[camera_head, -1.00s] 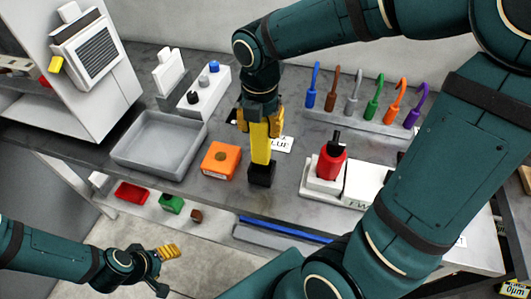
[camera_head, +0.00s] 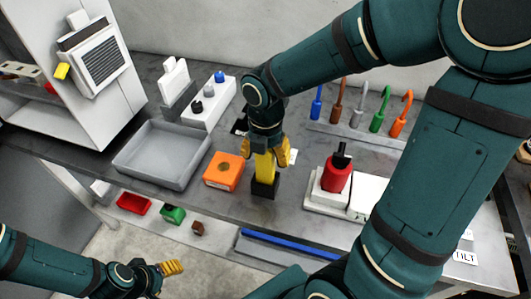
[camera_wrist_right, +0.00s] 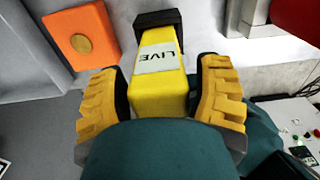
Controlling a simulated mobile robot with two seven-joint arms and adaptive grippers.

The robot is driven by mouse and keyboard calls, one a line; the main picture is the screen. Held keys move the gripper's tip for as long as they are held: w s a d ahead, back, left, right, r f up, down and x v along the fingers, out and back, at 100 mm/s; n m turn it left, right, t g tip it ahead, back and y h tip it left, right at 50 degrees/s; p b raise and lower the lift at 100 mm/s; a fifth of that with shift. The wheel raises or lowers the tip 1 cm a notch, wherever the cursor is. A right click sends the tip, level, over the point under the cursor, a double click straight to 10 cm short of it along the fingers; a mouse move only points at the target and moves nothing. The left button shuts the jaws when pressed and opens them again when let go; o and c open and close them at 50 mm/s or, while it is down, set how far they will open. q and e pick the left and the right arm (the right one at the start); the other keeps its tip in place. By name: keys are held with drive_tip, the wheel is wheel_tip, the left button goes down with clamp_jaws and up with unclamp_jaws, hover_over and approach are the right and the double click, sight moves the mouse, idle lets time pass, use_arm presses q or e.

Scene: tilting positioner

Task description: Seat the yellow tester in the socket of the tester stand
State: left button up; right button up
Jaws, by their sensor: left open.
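The yellow tester (camera_head: 264,168) stands upright between the fingers of my right gripper (camera_head: 266,149). How deep the tester sits in the socket is hidden. My left gripper (camera_head: 172,268) is open and empty, low at the left, away from the bench.
An orange block (camera_head: 224,184) stands just left of the black block. Right of it a red tool (camera_head: 336,176) sits in a white holder. A grey tray (camera_head: 125,161) lies at the left. Several coloured hooks (camera_head: 379,108) stand at the back.

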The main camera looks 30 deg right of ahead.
drive_tip(key=shift+r, duration=0.1)
wheel_tip(320, 180, up, 12)
drive_tip(key=p, duration=0.3)
drive_tip(key=shift+r, duration=0.15)
idle(0.8)
